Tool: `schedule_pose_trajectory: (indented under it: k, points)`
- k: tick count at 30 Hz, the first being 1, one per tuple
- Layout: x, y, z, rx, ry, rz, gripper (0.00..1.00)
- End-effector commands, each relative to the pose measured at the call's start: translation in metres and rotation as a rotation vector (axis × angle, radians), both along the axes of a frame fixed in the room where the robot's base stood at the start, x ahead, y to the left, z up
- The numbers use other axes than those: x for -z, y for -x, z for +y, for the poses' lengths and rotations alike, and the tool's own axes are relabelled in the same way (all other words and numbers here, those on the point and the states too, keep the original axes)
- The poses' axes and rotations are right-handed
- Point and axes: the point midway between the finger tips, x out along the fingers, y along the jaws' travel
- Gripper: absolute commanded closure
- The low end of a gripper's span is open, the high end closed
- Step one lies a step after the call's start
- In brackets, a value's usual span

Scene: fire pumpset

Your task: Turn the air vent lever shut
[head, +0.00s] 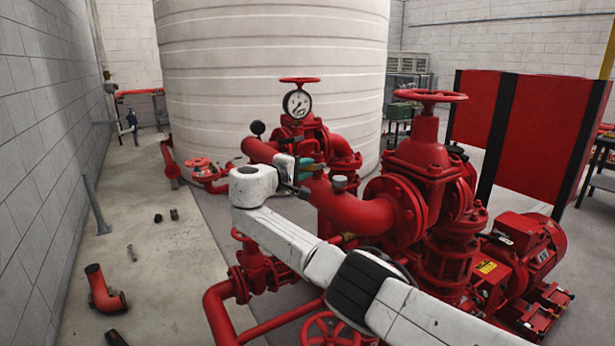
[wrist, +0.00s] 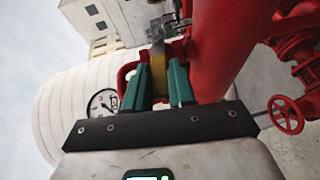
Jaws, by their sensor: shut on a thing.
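The air vent lever (wrist: 159,68) shows in the wrist view as a yellow handle between the teal fingers of my gripper (wrist: 160,78). The fingers are shut on it. Its far end meets a small grey metal fitting (wrist: 163,30) beside a thick red pipe (wrist: 222,45). In the head view my gripper (head: 305,172) is at the upper red pipe, left of the large valve. There the lever is hidden behind my gripper and arm, and its exact angle cannot be told.
A pressure gauge (head: 297,103) and a red handwheel (head: 299,80) stand behind my gripper. A large red gate valve (head: 425,160) and a motor (head: 525,245) are at right. A white tank (head: 270,50) fills the back. Loose pipe parts (head: 105,290) lie on the left floor.

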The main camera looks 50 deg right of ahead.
Motion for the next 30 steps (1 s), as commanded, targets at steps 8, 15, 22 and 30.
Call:
schedule_pose_trajectory:
  k: [8,15,22,30]
  points:
    - [0.0116,0.0011,-0.0025,0.003,0.103,0.032,1.00]
    - [0.0108,0.0014,-0.0033,0.004,0.133,0.040,1.00]
    - [0.0100,0.0018,-0.0041,0.005,0.134,0.040,1.00]
    - [0.0096,0.0017,-0.0037,0.005,0.134,0.039,0.62]
